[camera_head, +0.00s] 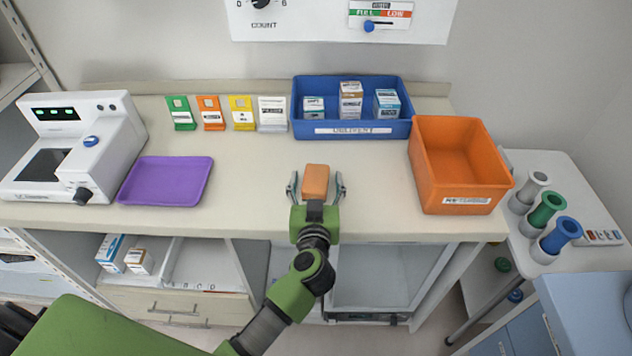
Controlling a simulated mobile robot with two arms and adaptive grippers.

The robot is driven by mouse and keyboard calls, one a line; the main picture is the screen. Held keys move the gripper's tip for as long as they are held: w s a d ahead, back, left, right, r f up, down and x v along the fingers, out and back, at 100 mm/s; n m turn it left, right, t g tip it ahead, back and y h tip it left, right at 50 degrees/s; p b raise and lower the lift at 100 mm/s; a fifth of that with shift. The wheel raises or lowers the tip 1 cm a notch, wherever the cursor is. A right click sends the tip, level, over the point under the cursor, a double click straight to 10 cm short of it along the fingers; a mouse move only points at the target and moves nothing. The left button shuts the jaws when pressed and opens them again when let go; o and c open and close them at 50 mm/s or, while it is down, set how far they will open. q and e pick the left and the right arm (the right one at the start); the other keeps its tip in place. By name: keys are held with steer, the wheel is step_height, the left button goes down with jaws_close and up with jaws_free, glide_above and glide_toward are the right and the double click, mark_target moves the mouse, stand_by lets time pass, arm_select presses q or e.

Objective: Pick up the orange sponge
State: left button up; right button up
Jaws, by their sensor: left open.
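The orange sponge (315,181) lies on the pale counter (255,190) near its front edge. My left gripper (316,186) is open, with one finger on the left of the sponge and one on the right. Narrow gaps seem to show between the fingers and the sponge; I cannot tell if either touches it. The near end of the sponge is close to the gripper's palm. My right gripper is not in view.
A purple tray (166,181) and a white device (75,150) stand to the left. A blue bin (351,128) with small boxes is behind the sponge. An empty orange bin (428,180) is to the right. Colored cards (241,113) stand at the back.

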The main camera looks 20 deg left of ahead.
mark_target(316, 177)
arm_select(q)
steer(key=c, duration=0.9)
steer(key=shift+r, duration=0.5)
step_height(316, 177, up, 2)
steer(key=shift+r+p, duration=0.2)
steer(key=shift+p, duration=0.45)
steer(key=s+r, duration=0.1)
steer(key=s+d+r+p, duration=0.1)
steer(key=r, duration=0.1)
steer(key=s+r, duration=0.2)
steer(key=shift+d, duration=0.3)
steer(key=s+d+r, duration=0.3)
steer(key=s+r, duration=0.1)
steer(key=s, duration=0.5)
steer(key=shift+d+r, duration=0.2)
steer(key=shift+r, duration=0.15)
steer(key=shift+c, duration=1.4)
